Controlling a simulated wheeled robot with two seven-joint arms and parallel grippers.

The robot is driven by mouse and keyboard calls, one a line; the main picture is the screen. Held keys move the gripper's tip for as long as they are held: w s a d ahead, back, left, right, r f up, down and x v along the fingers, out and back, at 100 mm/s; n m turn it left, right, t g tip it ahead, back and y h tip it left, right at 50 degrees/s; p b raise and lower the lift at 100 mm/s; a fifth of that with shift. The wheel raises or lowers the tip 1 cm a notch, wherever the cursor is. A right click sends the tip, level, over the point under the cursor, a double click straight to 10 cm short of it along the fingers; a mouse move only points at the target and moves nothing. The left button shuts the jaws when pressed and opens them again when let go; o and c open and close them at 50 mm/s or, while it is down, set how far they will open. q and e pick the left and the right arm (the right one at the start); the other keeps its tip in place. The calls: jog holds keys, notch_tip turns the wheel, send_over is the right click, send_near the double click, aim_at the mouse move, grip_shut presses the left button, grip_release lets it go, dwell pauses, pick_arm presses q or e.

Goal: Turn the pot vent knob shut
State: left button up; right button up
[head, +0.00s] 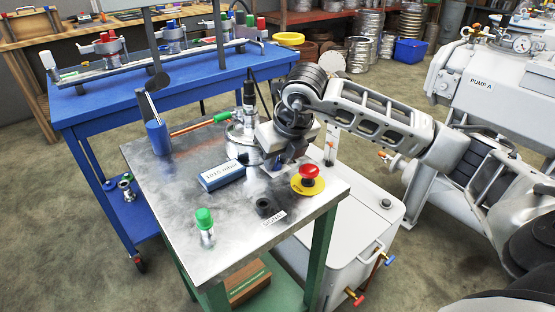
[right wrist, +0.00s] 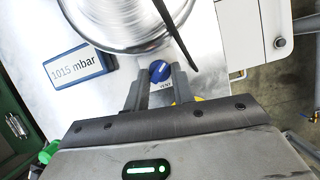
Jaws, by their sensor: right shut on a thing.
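The steel pot (head: 240,133) stands on the metal tabletop, and its round lid fills the upper left of the right wrist view (right wrist: 112,22). The blue vent knob (right wrist: 160,70) sits beside the pot's rim, above a small "VENT" label. My right gripper (right wrist: 158,88) points at the knob and is shut on it, one finger on each side. In the head view my right gripper (head: 277,163) reaches down just right of the pot and mostly hides the knob. My left gripper is not in view.
A blue display (head: 222,175) reads 1015 mbar. A red emergency button (head: 309,176) on a yellow base is close right of my right gripper. A green-capped fitting (head: 205,226) stands near the front. A copper pipe (head: 200,126) runs left to a blue post (head: 157,138).

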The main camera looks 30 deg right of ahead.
jog(key=shift+d+f+n+y+b, duration=0.15)
jog(key=shift+n+y+b, duration=0.2)
jog(key=shift+n, duration=0.95)
jog(key=shift+d+n+y+b, duration=0.15)
jog(key=shift+n+y+b, duration=0.3)
jog(key=shift+n, duration=0.85)
jog(key=n, duration=0.1)
jog(key=n+y, duration=0.1)
jog(key=n, duration=0.1)
jog(key=shift+w+d+r+g, duration=0.1)
jog(key=shift+w+r+g, duration=0.1)
jog(key=shift+g, duration=0.2)
jog(key=shift+d+n+g+y, duration=0.1)
jog(key=shift+n+g+y, duration=0.25)
jog(key=shift+n, duration=0.55)
